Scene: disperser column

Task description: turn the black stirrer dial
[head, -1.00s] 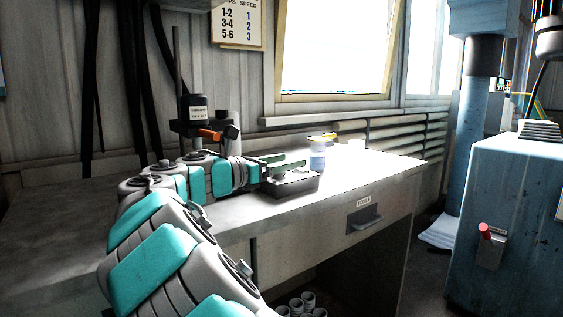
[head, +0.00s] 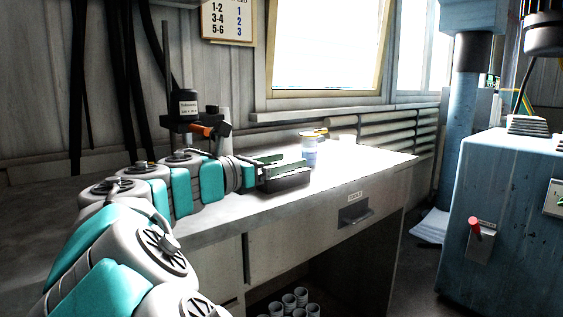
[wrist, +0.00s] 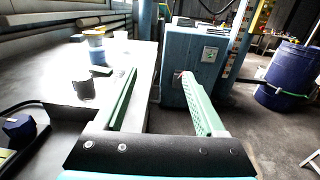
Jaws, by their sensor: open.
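A bench stirrer with a labelled dark motor (head: 187,105) stands on an upright rod at the back left of the bench in the head view. A small black knob (head: 212,109) shows beside the motor; I cannot tell for sure that it is the dial. My gripper (head: 290,160) is open and empty over the bench, to the right of the stirrer, its green fingers pointing right. In the wrist view, my gripper (wrist: 160,73) has its fingers wide apart with nothing between them. A dark faceted knob-like piece (wrist: 18,126) lies at the lower left there.
An orange-handled tool (head: 202,130) is by the stirrer. A dark tray (head: 286,179) is just below my fingers, and a blue-labelled jar (head: 309,152) stands close beyond. A blue cabinet (head: 510,210) with a red lever stands right of the bench; floor lies between them.

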